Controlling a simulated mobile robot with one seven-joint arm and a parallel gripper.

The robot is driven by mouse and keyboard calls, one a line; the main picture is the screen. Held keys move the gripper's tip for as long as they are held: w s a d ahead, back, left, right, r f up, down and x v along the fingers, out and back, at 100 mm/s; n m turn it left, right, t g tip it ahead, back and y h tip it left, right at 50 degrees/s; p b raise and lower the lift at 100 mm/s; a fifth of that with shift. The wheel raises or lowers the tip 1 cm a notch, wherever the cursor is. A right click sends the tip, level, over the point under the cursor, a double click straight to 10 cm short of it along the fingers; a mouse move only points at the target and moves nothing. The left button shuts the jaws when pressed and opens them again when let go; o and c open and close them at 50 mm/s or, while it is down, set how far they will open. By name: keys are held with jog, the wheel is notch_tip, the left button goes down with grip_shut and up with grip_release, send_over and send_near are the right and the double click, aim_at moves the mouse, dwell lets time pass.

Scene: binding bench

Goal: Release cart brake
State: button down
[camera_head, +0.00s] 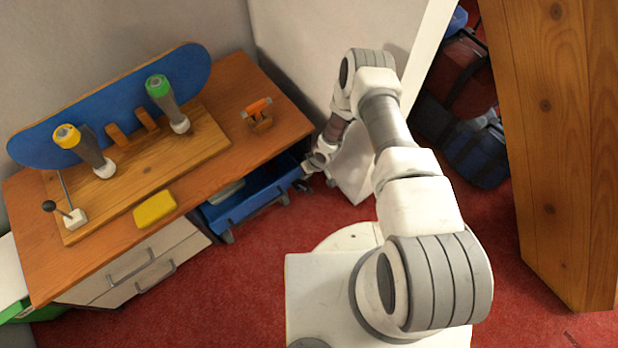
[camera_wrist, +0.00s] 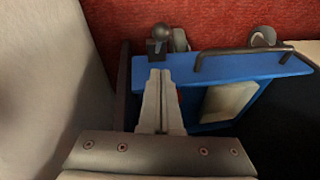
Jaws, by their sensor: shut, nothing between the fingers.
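The blue cart (camera_head: 246,207) stands low under the wooden bench, and its blue rim also shows in the wrist view (camera_wrist: 230,68). A dark ball-topped lever (camera_wrist: 160,36) stands at the cart's near corner in the wrist view; it may be the brake, and I cannot tell its setting. My gripper (camera_head: 306,168) is at the cart's right end. In the wrist view its fingers (camera_wrist: 160,77) are together and empty, their tips just short of the lever. I cannot tell whether they touch it. A small red patch shows beside the fingers.
The bench (camera_head: 285,110) holds a knob lever (camera_head: 64,212), a yellow block (camera_head: 155,208) and an orange-handled tool (camera_head: 258,112). A pale wall (camera_wrist: 45,80) is close left of the gripper. Bags (camera_head: 470,130) lie beyond the doorway. Red carpet before the bench is clear.

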jog(key=w+p+v, duration=0.1)
jog(key=p+v, duration=0.3)
jog(key=v, duration=0.7)
jog(key=shift+w+a+r, duration=0.15)
jog(key=shift+a+r, duration=0.15)
